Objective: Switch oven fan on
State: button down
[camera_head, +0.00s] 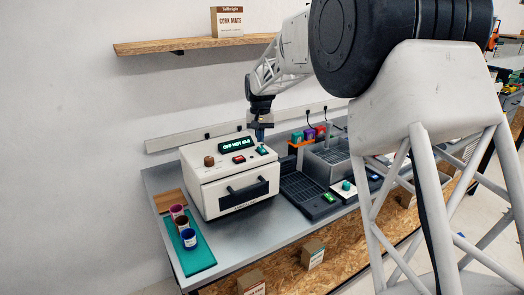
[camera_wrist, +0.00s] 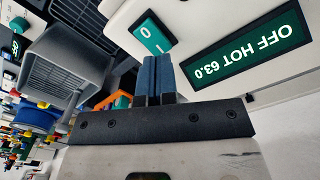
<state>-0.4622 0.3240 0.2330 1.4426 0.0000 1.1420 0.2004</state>
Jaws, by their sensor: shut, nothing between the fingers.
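The white oven (camera_head: 222,191) stands on the bench in the head view, with a dark handle on its front door. Its display (camera_head: 237,145) also shows in the wrist view (camera_wrist: 252,50), upside down, reading "OFF HOT 63.0". A green rocker switch (camera_wrist: 152,33) marked "O" and "I" sits beside the display; it is small in the head view (camera_head: 262,150). My gripper (camera_head: 260,137) is shut and empty, pointing down over the oven's top right. In the wrist view the fingertips (camera_wrist: 156,60) are close to the rocker's "I" end. I cannot tell whether they touch it.
A red switch (camera_head: 239,159) and a brown knob (camera_head: 209,161) are also on the oven top. Several small cups stand on a teal mat (camera_head: 204,263) at left. A grey basin (camera_head: 330,160) and a dark grille (camera_head: 300,189) stand at right. A shelf (camera_head: 190,45) hangs above.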

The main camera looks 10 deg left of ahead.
aim_at(260, 147)
jog(key=shift+f, duration=1.35)
dwell(1.6)
jog(key=shift+r, duration=3.5)
